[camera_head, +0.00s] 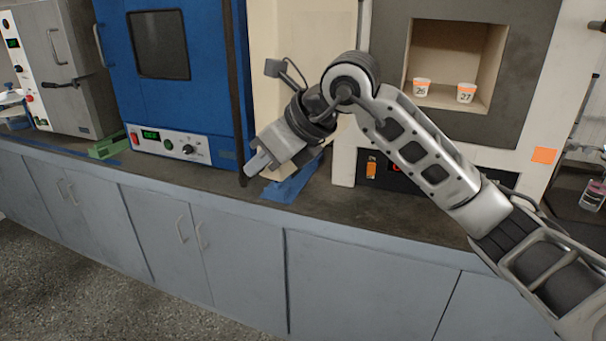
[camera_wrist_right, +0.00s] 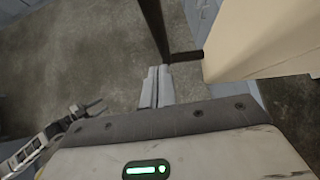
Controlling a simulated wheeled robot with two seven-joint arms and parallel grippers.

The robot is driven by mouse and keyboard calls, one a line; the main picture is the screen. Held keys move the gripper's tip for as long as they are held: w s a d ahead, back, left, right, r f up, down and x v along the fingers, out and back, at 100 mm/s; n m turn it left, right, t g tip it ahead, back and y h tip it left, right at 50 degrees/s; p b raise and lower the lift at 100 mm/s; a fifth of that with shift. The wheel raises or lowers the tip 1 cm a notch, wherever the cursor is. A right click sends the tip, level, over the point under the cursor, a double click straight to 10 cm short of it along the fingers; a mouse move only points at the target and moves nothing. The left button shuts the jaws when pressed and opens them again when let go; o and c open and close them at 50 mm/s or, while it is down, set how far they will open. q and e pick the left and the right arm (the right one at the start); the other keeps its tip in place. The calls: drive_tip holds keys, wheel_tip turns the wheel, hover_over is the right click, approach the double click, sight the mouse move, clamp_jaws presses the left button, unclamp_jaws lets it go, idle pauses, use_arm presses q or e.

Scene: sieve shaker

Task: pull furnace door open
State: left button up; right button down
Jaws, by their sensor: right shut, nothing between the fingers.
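The furnace (camera_head: 385,35) on the right has its chamber exposed. Its door (camera_head: 276,55) stands swung open to the left, with its pale side in view; it also shows in the right wrist view (camera_wrist_right: 262,40). A long dark handle bar (camera_head: 238,85) runs along the door's left side; its lower end shows in the right wrist view (camera_wrist_right: 155,30). My right gripper (camera_head: 258,164) is shut and empty beside the handle's lower end. Its closed fingertips (camera_wrist_right: 158,86) sit just below that end, apparently apart from it. Part of my left arm and gripper (camera_wrist_right: 88,112) shows small over the floor.
Two numbered cups, 26 (camera_head: 421,88) and 27 (camera_head: 466,93), stand in the chamber. A blue oven (camera_head: 205,60) stands left of the door. A blue object (camera_head: 290,187) lies on the dark counter (camera_head: 375,205) below the door. The floor in front is clear.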

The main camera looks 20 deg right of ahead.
drive_tip(key=shift+w+a, duration=0.2)
drive_tip(key=shift+w, duration=0.1)
